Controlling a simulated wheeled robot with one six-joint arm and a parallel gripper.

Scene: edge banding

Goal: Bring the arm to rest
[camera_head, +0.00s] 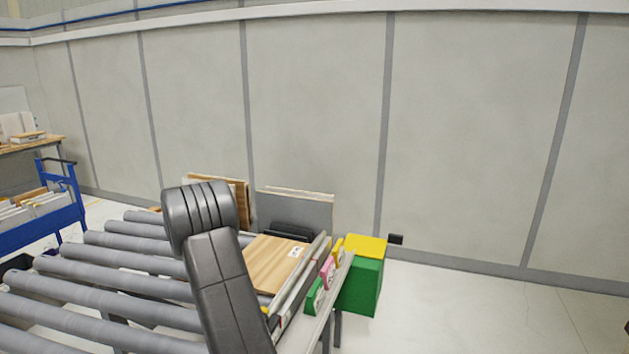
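My arm shows in the head view as dark grey links rising from the bottom edge to a rounded joint left of the middle. It stands in front of the roller conveyor (100,290). My gripper does not show, so I cannot see whether it holds anything. A wood-grain panel (272,265) with a small white label lies just right of my arm, and the arm hides part of its left side.
A green box with a yellow top (362,287) stands right of the conveyor's end. Small green, pink and yellow pieces (326,272) line the rail. Boards (295,207) lean behind. A blue cart (62,206) stands at far left. The floor at right is clear.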

